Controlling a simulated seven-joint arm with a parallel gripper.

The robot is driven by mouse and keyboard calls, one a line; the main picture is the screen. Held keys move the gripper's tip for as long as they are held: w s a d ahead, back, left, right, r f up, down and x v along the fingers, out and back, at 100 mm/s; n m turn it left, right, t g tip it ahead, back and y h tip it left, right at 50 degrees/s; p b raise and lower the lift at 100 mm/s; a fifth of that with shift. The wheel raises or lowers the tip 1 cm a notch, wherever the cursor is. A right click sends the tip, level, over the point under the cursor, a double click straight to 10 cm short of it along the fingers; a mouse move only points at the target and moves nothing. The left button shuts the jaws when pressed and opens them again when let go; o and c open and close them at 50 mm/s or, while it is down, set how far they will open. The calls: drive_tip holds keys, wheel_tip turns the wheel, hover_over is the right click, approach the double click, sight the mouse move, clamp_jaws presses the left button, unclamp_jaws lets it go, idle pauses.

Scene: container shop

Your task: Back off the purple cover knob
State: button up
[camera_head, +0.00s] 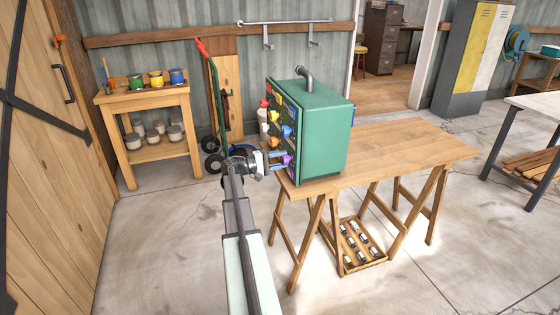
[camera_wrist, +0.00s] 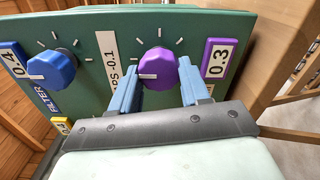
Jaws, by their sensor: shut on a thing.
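The purple knob (camera_wrist: 158,64) is on the front face of a green box (camera_wrist: 267,22). Its white pointer mark points to the left, amid white tick marks. A purple-framed tag reading 0.3 (camera_wrist: 219,59) is just right of it. In the head view the purple knob (camera_head: 287,160) is low on the box's left-facing panel. My gripper (camera_wrist: 159,72) has one blue finger on each side of the knob and is shut on it. The gripper (camera_head: 279,161) also shows at the panel in the head view. The lower part of the knob's surroundings is hidden by my gripper.
A blue knob (camera_wrist: 52,68) with a 0.4 tag is left of the purple one. A white label (camera_wrist: 108,55) stands between them. The green box (camera_head: 325,142) stands on a wooden table (camera_head: 405,160). Several other coloured knobs share the panel. Open floor lies left of the table.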

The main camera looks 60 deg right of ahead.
idle(0.5)
drive_tip(key=o, duration=1.1)
drive_tip(key=shift+c, duration=0.2)
drive_tip(key=shift+w+a, duration=0.1)
drive_tip(key=v, duration=1.3)
drive_tip(key=shift+w+a, duration=0.2)
